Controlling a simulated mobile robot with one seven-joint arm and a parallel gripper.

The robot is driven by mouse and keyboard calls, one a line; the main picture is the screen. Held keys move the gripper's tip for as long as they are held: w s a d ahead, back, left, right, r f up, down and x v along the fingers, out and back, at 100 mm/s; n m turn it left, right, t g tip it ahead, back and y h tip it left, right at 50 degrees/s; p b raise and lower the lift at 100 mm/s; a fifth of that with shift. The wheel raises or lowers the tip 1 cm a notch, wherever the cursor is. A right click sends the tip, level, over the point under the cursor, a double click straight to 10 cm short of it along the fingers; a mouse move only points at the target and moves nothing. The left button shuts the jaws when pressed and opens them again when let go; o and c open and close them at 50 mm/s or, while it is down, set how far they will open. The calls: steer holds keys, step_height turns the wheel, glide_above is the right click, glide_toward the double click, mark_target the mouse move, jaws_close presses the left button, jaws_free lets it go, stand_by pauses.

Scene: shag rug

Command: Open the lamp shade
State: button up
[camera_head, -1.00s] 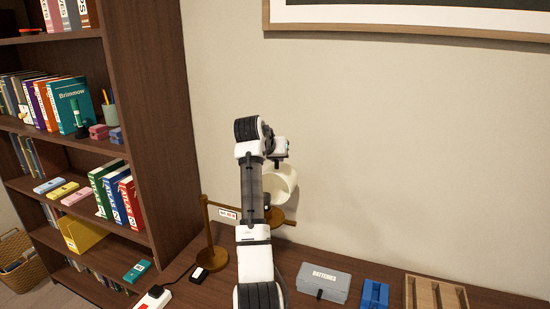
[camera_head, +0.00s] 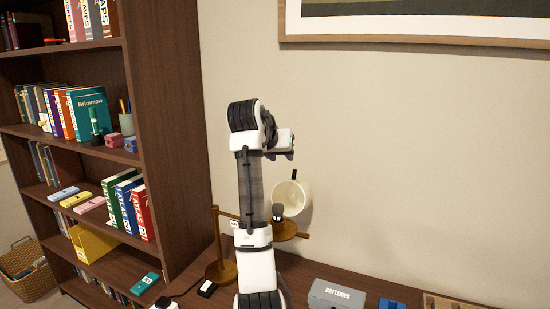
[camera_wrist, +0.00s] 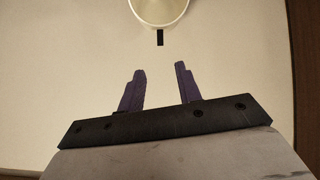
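The lamp has a brown stand (camera_head: 221,271) on the desk, with a horizontal arm carrying a small brown disc (camera_head: 284,230). Its white shade (camera_head: 291,198) is tilted up off the disc, its hollow side partly showing. A dark grey bulb-like piece (camera_head: 278,211) stands on the disc in front of it. My gripper (camera_head: 287,146) is above the shade, apart from it; its fingers are hard to make out there. In the wrist view, my gripper (camera_wrist: 160,67) is open and empty. The shade (camera_wrist: 160,10) is beyond the fingertips at the top edge, with a short black tab (camera_wrist: 160,38) below it.
A dark wooden bookshelf (camera_head: 165,130) stands at left. A grey batteries box (camera_head: 336,294), a blue item (camera_head: 390,304) and a wooden tray (camera_head: 445,301) sit on the desk at right. The wall behind the lamp is close; a framed picture (camera_head: 400,38) hangs above.

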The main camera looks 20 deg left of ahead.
steer(key=shift+b+v, duration=0.4)
steer(key=shift+v, duration=1.75)
